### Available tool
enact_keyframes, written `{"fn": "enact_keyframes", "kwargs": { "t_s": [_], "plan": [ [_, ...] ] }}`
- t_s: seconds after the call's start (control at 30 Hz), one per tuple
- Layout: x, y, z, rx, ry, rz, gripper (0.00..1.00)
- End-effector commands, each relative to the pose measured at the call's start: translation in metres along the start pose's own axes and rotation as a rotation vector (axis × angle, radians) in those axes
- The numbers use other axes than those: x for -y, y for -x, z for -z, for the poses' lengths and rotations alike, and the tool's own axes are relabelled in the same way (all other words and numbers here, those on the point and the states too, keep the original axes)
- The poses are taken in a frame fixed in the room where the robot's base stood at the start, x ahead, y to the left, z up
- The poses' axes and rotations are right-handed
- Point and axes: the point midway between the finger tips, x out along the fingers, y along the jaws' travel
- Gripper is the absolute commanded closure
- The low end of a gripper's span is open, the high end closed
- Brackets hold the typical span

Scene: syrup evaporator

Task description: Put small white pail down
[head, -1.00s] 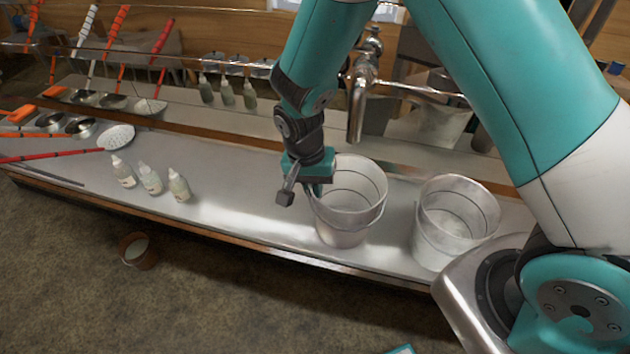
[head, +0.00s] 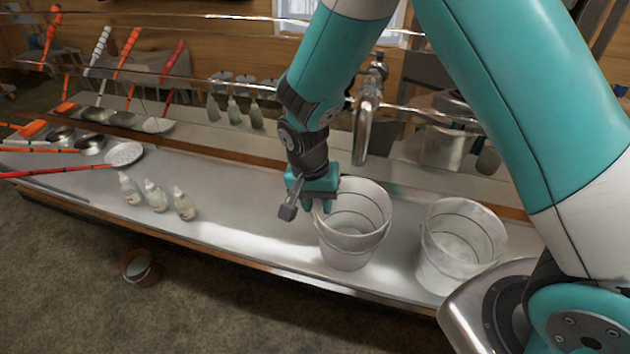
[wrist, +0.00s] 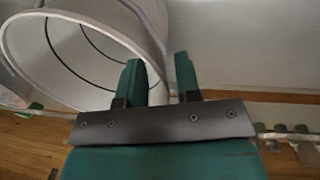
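The small white pail (head: 345,240) stands upright on the metal counter (head: 235,225), with dark rings around its inside. My gripper (head: 322,202) is at its left rim in the head view. In the wrist view, the pail (wrist: 85,50) fills the upper left, its mouth toward the camera. My gripper's two fingers (wrist: 160,80) are parted, with the pail's rim between or just beyond them and a visible gap. They do not look clamped on the wall. The fingertips are partly hidden in the head view.
A second white pail (head: 457,255) stands close on the right. A metal tap (head: 364,125) rises behind. Several small bottles (head: 157,195) and a strainer (head: 124,153) are on the left of the counter. A brown bucket (head: 138,267) is on the floor. Counter between bottles and pail is clear.

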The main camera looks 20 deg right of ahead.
Motion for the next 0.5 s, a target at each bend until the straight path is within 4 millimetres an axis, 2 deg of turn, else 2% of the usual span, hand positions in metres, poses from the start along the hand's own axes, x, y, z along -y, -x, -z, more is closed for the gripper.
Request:
{"fn": "enact_keyframes", "kwargs": {
  "t_s": [0.3,0.5],
  "plan": [
    [0.001,0.069,0.001,-0.004,-0.001,0.005,0.69],
    [0.000,0.096,0.000,-0.002,0.000,0.002,0.69]
  ]
}}
